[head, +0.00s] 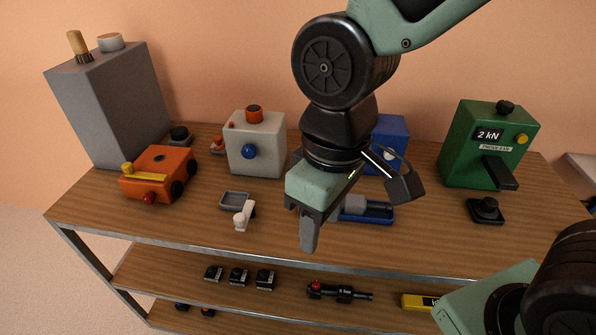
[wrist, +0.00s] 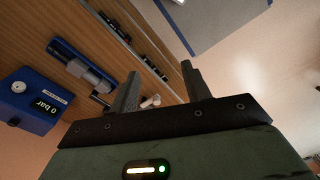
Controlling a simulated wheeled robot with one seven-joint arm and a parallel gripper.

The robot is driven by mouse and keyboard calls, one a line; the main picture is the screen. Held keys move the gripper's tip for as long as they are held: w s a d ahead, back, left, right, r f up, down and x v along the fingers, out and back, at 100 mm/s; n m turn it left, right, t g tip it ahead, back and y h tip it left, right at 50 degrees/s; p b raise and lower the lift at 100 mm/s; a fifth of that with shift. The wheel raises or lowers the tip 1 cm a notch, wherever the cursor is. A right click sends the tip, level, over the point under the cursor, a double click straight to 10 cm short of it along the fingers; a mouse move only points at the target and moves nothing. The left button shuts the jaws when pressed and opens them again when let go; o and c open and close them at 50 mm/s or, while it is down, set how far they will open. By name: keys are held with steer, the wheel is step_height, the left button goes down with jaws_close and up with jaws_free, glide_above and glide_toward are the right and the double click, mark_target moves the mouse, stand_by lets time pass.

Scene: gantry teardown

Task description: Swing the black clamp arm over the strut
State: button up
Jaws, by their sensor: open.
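A grey cylinder (head: 357,206), which looks like the strut, lies in a blue cradle (head: 379,214) on the bench top, partly hidden behind my gripper. The strut (wrist: 91,76) and the cradle (wrist: 62,47) also show in the wrist view. A small dark piece (wrist: 101,88) beside the cradle's end may be the black clamp arm; I cannot tell its pose. My gripper (head: 318,228) is open and empty, in front of the cradle in the head view, fingers pointing down. In the wrist view its two fingers (wrist: 160,80) stand apart with nothing held between them.
A blue gauge box (head: 391,143) stands behind the cradle, a green tester (head: 485,145) to the right. A white box (head: 255,145), a grey tray (head: 233,199) with a white piece (head: 243,216) beside it, and an orange machine (head: 157,174) are left. A lower shelf (head: 180,275) holds small parts.

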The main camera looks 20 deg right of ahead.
steer(key=w+a+b, duration=0.2)
steer(key=w, duration=1.4)
steer(key=w+d+f+m+b, duration=0.1)
steer(key=w+d, duration=0.3)
steer(key=w, duration=0.5)
steer(key=w+d+m, duration=0.1)
steer(key=w+d, duration=0.3)
steer(key=w, duration=0.4)
steer(key=shift+h, duration=0.3)
step_height(320, 180, down, 18)
steer(key=p, duration=0.3)
steer(key=shift+w+a+r, duration=0.1)
steer(key=shift+r, duration=0.15)
jaws_close()
